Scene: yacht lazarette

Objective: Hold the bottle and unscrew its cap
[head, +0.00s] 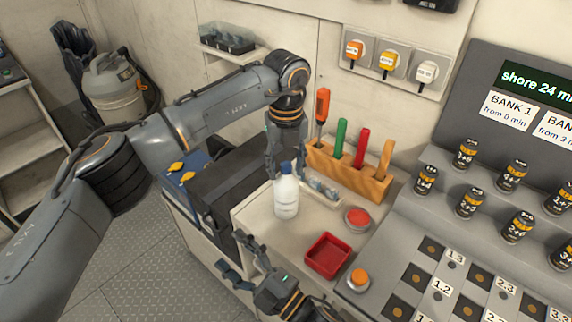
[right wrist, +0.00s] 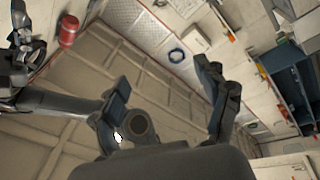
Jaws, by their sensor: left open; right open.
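A white bottle (head: 286,198) with a dark blue cap (head: 286,168) stands upright on the pale worktop in the head view. My left gripper (head: 286,158) points down at the cap, its fingers open, one on either side of the cap or just behind it; I cannot tell whether they touch it. My right gripper (head: 238,255) is open and empty, low in the head view, left of and nearer than the bottle, apart from it. Its two spread fingers also show in the right wrist view (right wrist: 163,75), with nothing between them. The bottle is not clearly seen there.
A wooden rack (head: 345,173) with several coloured-handled tools stands behind the bottle. A red tray (head: 327,256), a red button (head: 358,217) and an orange button (head: 358,279) are to its right. Numbered battery-like cans (head: 470,202) stand on the stepped panel further right.

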